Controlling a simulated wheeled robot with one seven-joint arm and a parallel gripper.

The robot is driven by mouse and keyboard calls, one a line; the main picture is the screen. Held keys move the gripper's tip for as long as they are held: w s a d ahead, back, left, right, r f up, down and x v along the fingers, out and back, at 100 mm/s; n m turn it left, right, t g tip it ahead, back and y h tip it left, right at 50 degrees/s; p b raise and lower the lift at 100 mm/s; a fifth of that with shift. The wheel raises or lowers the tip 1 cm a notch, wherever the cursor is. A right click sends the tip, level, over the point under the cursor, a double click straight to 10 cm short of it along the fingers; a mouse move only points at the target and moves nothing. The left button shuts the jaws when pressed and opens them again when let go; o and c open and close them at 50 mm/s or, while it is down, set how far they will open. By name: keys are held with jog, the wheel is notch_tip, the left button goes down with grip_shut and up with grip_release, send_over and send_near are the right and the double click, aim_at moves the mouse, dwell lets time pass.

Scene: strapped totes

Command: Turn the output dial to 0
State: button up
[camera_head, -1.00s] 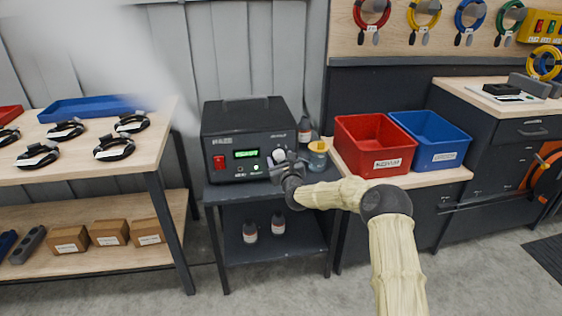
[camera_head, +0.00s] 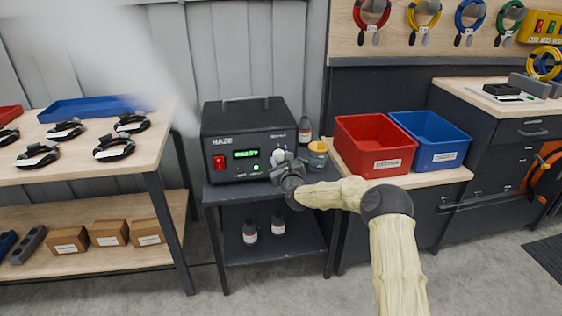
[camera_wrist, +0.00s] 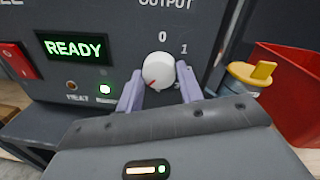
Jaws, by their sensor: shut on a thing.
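The haze machine (camera_head: 248,138) is a black box with a handle, standing on a small dark cart. Its white output dial (camera_wrist: 159,70) is on the front, right of a green display (camera_wrist: 75,48) that reads READY. In the wrist view the OUTPUT label, 0 and 1 show above and right of the dial. The dial's red pointer mark is toward the lower left, away from the 0. My gripper (camera_wrist: 158,88) is shut on the dial, one finger on each side. In the head view my gripper (camera_head: 285,165) partly covers the dial (camera_head: 278,156); lower scale marks are hidden.
A jar with a yellow top (camera_head: 317,154) stands close right of the machine, with a dark bottle (camera_head: 305,131) behind it. A red tote (camera_head: 375,145) and blue tote (camera_head: 432,139) are farther right. A red switch (camera_wrist: 14,60) is left of the display.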

jog(key=n, duration=0.5)
jog(key=shift+n+b, duration=0.35)
jog(key=shift+n, duration=0.05)
jog(key=n, duration=0.5)
jog(key=shift+a+r+h, duration=0.1)
jog(key=shift+h, duration=0.3)
jog(key=n, duration=0.5)
jog(key=shift+s+a+h, duration=0.1)
jog(key=shift+h, duration=0.2)
jog(key=n, duration=1)
jog(key=shift+a+n+h, duration=0.1)
jog(key=shift+n+h, duration=0.2)
jog(key=shift+h, duration=0.1)
jog(key=n, duration=0.5)
jog(key=shift+f, duration=0.2)
jog(key=n+b, duration=0.1)
jog(key=n, duration=0.4)
jog(key=shift+f+n+t, duration=0.1)
jog(key=shift+n+t, duration=0.2)
jog(key=shift+t, duration=0.1)
jog(key=n+b, duration=0.1)
jog(key=n, duration=0.4)
jog(key=shift+n, duration=0.4)
